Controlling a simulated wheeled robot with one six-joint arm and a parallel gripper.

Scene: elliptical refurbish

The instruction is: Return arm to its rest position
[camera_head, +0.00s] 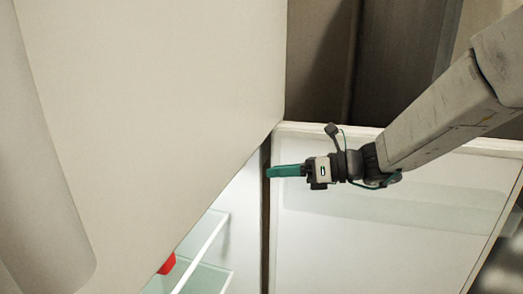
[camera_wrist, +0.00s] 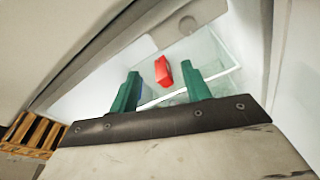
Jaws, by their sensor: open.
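My gripper (camera_head: 288,170) reaches in from the right in the head view, its teal fingers pointing left near the edge of an open fridge-like cabinet. In the wrist view my gripper (camera_wrist: 160,88) shows two green fingers spread apart with nothing held between them. A red object (camera_wrist: 162,71) lies on a glass shelf (camera_wrist: 215,68) inside the cabinet, beyond the fingertips. In the head view only part of the red object (camera_head: 167,264) shows, at the bottom, mostly hidden by the large white panel.
A large white panel (camera_head: 160,100) fills the left of the head view. An open white door (camera_head: 390,225) with a raised rim stands below my arm. A wooden slatted item (camera_wrist: 35,133) shows at the lower left of the wrist view.

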